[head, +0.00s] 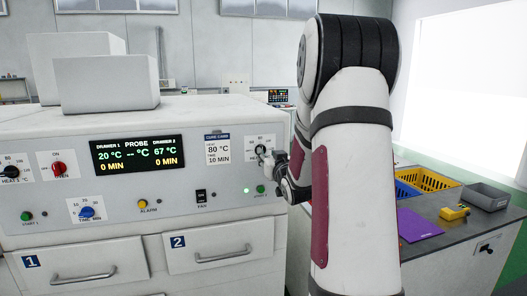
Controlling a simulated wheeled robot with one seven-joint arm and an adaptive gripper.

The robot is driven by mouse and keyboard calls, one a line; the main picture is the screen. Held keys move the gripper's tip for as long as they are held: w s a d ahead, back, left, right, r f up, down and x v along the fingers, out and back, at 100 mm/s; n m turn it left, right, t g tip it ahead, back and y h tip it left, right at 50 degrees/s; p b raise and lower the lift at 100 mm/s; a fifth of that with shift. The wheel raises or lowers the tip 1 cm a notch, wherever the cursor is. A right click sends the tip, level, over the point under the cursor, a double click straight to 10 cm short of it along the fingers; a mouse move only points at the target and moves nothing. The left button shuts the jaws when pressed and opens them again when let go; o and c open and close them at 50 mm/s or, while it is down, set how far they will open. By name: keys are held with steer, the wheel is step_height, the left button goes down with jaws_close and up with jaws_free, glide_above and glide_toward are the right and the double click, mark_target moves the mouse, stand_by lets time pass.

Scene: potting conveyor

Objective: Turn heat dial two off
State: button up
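The heat dial two (261,149) is a small black knob on a white label at the right end of the oven's front panel (180,199). The display (137,154) reads 67 °C for drawer 2 and 20 °C for drawer 1.
The heat 1 dial (12,172), red oven dial (58,169) and blue time dial (87,212) are at left. A fan switch (201,196) and a lit green start button (260,189) are near my gripper. Drawers are below; a side table (440,235) holds baskets.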

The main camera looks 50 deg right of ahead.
steer(key=x, duration=0.5)
steer(key=shift+w+d, duration=0.2)
steer(key=shift+w, duration=0.1)
steer(key=shift+c, duration=0.3)
jaws_close()
